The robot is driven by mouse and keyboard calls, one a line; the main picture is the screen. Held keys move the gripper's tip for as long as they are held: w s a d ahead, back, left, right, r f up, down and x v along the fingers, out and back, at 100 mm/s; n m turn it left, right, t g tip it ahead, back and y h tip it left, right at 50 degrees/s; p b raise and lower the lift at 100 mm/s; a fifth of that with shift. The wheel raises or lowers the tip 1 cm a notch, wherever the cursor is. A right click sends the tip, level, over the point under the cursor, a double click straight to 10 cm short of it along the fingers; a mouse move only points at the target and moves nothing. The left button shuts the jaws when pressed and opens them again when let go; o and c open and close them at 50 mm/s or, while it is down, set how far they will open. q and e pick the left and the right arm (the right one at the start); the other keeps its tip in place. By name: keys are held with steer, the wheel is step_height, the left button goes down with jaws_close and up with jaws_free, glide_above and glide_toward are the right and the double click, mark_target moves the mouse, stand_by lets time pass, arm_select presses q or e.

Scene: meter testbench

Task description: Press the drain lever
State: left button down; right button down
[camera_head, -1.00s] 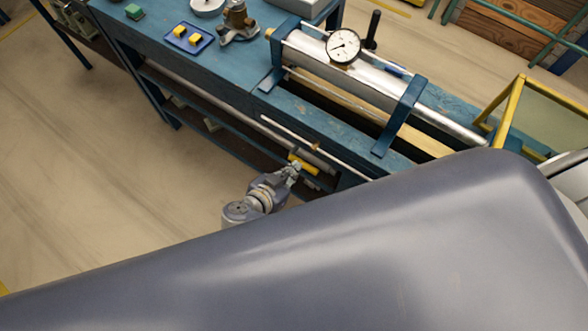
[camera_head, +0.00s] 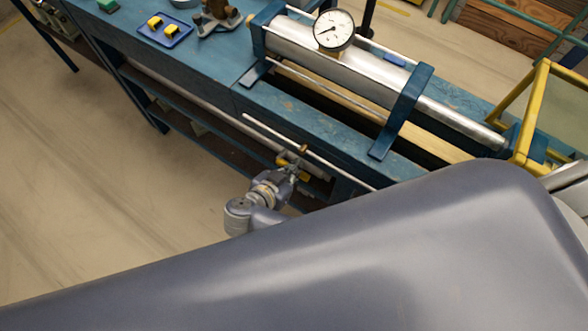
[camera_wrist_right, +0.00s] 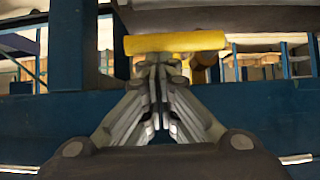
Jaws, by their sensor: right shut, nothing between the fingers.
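The drain lever appears as a yellow bar (camera_head: 282,161) low on the near side of the blue bench, partly covered by my right gripper (camera_head: 293,173). In the right wrist view the yellow bar (camera_wrist_right: 185,41) lies crosswise just beyond the fingertips. My right gripper (camera_wrist_right: 158,62) is shut and empty, its fingers together and pointing at the bar's middle. The tips look very close to the bar; I cannot tell whether they touch. My left gripper is not in view.
The blue bench (camera_head: 215,75) carries a metal cylinder (camera_head: 365,75) with a round dial gauge (camera_head: 333,30). A thin rod (camera_head: 335,165) runs along its near side, above my gripper. A yellow frame (camera_head: 525,115) stands at right. The floor (camera_head: 90,200) at left is clear.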

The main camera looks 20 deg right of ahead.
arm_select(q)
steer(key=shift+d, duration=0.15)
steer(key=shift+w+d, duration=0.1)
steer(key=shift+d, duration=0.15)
arm_select(e)
steer(key=shift+s+f, duration=0.15)
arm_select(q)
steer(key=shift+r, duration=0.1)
arm_select(e)
steer(key=shift+s+d+f+m+t+y, duration=0.1)
steer(key=shift+d+f+m+t+y, duration=0.05)
steer(key=shift+f+m+t+y, duration=0.2)
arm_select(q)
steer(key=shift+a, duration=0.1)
